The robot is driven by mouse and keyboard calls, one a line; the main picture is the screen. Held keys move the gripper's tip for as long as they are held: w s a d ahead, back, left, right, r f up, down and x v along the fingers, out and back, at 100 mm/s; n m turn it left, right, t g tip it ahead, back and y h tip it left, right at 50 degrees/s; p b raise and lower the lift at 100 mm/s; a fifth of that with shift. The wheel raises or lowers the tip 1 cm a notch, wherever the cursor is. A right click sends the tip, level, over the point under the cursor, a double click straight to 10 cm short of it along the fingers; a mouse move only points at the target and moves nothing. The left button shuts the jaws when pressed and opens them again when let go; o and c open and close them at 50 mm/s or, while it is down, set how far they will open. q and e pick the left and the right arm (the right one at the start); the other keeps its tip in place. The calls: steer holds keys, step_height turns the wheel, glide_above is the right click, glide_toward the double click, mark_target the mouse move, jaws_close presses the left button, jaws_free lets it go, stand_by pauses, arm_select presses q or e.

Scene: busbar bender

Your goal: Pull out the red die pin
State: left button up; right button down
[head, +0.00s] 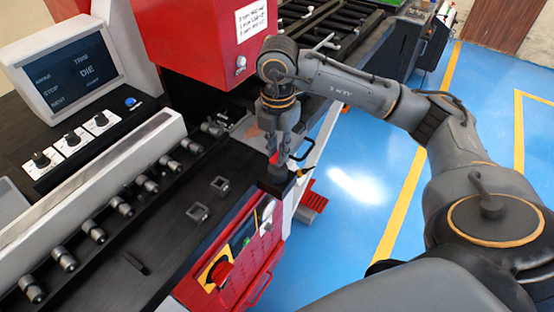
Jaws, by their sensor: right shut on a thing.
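The red die pin (274,158) shows as a small red piece between the fingertips of my right gripper (277,152). My right gripper points down and is shut on the pin. Just below it is a dark block (277,170) at the right edge of the machine's black bed (165,235). The fingers hide much of the pin, so I cannot tell how far it sits in the block. My left gripper is not in view.
A red machine housing (200,40) stands behind the gripper. A screen (73,72) and knobs are at the left. A row of metal rollers (122,206) lines the bed. Blue floor (350,185) is clear at right.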

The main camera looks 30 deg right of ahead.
steer(key=shift+r+p, duration=0.8)
steer(key=shift+r, duration=0.5)
steer(key=shift+r+p, duration=1.8)
steer(key=shift+r, duration=0.75)
